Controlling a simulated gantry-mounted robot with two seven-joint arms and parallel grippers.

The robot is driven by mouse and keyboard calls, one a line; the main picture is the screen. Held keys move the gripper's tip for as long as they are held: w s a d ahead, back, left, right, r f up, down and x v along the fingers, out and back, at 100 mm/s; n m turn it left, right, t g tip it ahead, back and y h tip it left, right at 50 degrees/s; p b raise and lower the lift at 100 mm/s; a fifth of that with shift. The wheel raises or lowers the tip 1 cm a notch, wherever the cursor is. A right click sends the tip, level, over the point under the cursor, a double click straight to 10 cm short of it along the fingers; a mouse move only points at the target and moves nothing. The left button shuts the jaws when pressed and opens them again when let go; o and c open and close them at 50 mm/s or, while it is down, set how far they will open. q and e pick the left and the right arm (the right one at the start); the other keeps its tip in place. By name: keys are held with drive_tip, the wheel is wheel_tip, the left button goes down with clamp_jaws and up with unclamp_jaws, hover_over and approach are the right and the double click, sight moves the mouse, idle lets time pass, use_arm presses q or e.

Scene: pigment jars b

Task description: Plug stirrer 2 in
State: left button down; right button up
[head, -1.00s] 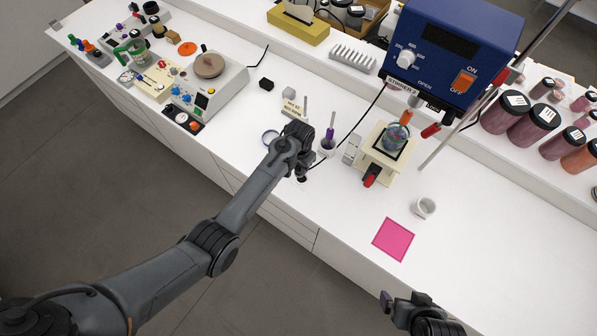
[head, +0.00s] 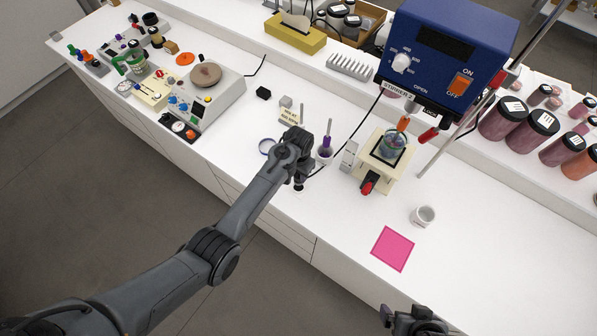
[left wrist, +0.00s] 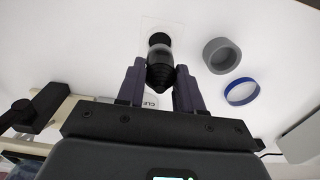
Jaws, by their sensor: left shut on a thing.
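Stirrer 2 (head: 449,52) is a blue box with a dial, an ON/OFF switch and a "STIRRER 2" label, at the upper right of the head view. A dark cable (head: 345,142) runs down from it towards my left gripper (head: 299,186). In the left wrist view my left gripper (left wrist: 160,92) is shut on a black ribbed plug (left wrist: 160,72). The plug's far end is over a pale square plate (left wrist: 176,27) on the white bench. I cannot tell whether it is seated there. My right gripper (head: 414,318) is cut off at the bottom edge.
A white jar with a purple-handled tool (head: 325,153) stands just right of my left gripper. A blue ring (left wrist: 241,91) and a grey ring (left wrist: 222,55) lie close by. A beaker stand (head: 384,165), a white cup (head: 423,216) and a pink square (head: 393,249) are further right.

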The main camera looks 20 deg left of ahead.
use_arm(q)
drive_tip(key=shift+f+b, duration=1.35)
drive_tip(key=shift+f, duration=1.1)
drive_tip(key=shift+f, duration=0.1)
drive_tip(key=shift+s+f, duration=0.1)
drive_tip(key=shift+f, duration=0.25)
drive_tip(key=c, duration=0.6)
unclamp_jaws()
drive_tip(key=shift+c, duration=0.2)
drive_tip(key=shift+r, duration=0.1)
drive_tip(key=shift+r, duration=0.1)
